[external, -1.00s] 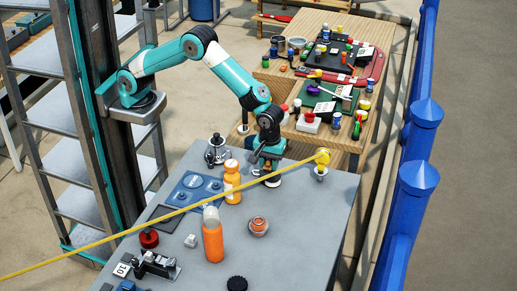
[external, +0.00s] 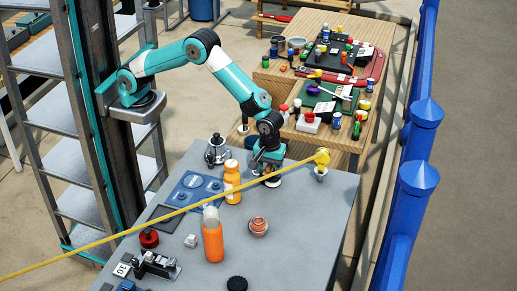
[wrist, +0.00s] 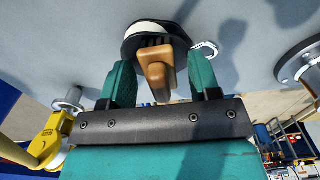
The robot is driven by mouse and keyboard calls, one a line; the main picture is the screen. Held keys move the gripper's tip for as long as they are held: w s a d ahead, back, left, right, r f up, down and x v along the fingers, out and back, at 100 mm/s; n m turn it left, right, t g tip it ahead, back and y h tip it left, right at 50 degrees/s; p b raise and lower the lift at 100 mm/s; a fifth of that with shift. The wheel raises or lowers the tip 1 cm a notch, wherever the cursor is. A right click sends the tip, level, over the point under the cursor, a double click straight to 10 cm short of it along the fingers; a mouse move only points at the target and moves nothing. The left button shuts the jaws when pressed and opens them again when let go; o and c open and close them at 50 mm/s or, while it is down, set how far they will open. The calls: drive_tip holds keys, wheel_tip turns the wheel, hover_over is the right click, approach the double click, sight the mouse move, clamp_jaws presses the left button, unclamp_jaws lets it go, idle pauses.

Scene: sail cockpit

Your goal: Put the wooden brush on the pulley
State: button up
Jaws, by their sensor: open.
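The wooden brush, a brown block (wrist: 158,72), shows between my fingers in the wrist view, with a gap on either side. My gripper (wrist: 162,78) is open around it; it also shows low over the grey table in the external view (external: 266,163). Just beyond the brush is a black and white rounded thing with a metal shackle, apparently the pulley (wrist: 137,43). Its pale edge shows under my gripper in the external view (external: 272,182). The brush overlaps it in the wrist view; I cannot tell whether they touch. The brush is hidden in the external view.
A yellow fitting on a post (external: 322,160) carries a taut yellow rope (external: 150,228) across the table in front of my gripper. An orange bottle (external: 232,182) stands close to its left. A metal winch (external: 217,151) is farther left. The table's right front is clear.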

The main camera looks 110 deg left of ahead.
wheel_tip(320, 180, up, 12)
drive_tip(key=b, duration=0.2)
drive_tip(key=s+a+r+m, duration=0.2)
drive_tip(key=s+a+r, duration=0.35)
drive_tip(key=a, duration=0.25)
drive_tip(key=s+a+r+m+y, duration=0.1)
drive_tip(key=s+a+m, duration=0.2)
drive_tip(key=s, duration=0.7)
drive_tip(key=s+a+m+y, duration=0.1)
drive_tip(key=s+a+m, duration=0.2)
drive_tip(key=s+a, duration=0.4)
drive_tip(key=s+a+r+m+y, duration=0.1)
drive_tip(key=s+a, duration=0.4)
drive_tip(key=s, duration=0.8)
drive_tip(key=shift+s+r+m+y, duration=0.3)
drive_tip(key=shift+m+y, duration=0.3)
drive_tip(key=shift+m, duration=0.4)
